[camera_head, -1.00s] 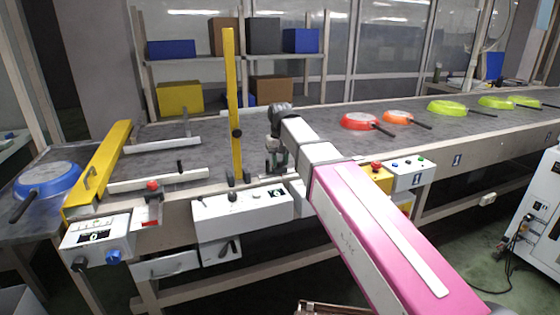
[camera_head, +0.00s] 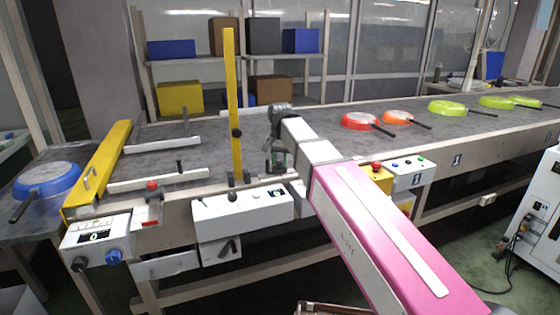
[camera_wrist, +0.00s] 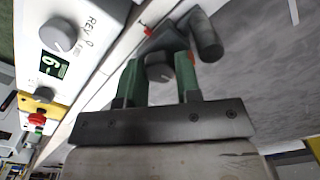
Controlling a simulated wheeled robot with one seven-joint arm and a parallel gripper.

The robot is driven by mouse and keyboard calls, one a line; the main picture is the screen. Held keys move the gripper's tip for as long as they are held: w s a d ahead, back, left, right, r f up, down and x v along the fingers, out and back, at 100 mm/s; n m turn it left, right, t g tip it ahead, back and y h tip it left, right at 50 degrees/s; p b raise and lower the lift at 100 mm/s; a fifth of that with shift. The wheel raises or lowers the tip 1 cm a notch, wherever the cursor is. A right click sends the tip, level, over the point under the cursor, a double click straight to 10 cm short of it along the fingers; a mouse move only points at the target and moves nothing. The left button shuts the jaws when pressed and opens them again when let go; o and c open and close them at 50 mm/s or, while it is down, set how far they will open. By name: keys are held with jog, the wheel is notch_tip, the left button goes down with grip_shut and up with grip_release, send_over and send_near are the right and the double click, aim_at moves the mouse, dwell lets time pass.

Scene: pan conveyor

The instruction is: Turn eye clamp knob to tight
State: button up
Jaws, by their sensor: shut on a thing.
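The eye clamp knob (camera_wrist: 159,69) is a small grey round knob with a pale mark, on a dark grey bracket (camera_wrist: 205,36) beside the belt. In the wrist view my gripper (camera_wrist: 160,80), with green fingers, is shut on the knob, one finger on each side. In the head view my gripper (camera_head: 278,160) is low at the belt's near edge, right of the yellow post. The knob cannot be made out there, and my arm covers part of this spot.
A white control box (camera_head: 243,205) is fixed below the belt edge; its dial (camera_wrist: 58,35) shows in the wrist view. The yellow post (camera_head: 233,90) stands close left of my gripper. Red pan (camera_head: 360,120) and other pans lie right on the conveyor (camera_head: 330,118).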

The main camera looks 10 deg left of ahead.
aim_at(280, 161)
dwell(0.3)
jog(key=o, duration=0.9)
jog(key=shift+r, duration=0.1)
notch_tip(280, 161, up, 11)
jog(key=shift+f, duration=0.2)
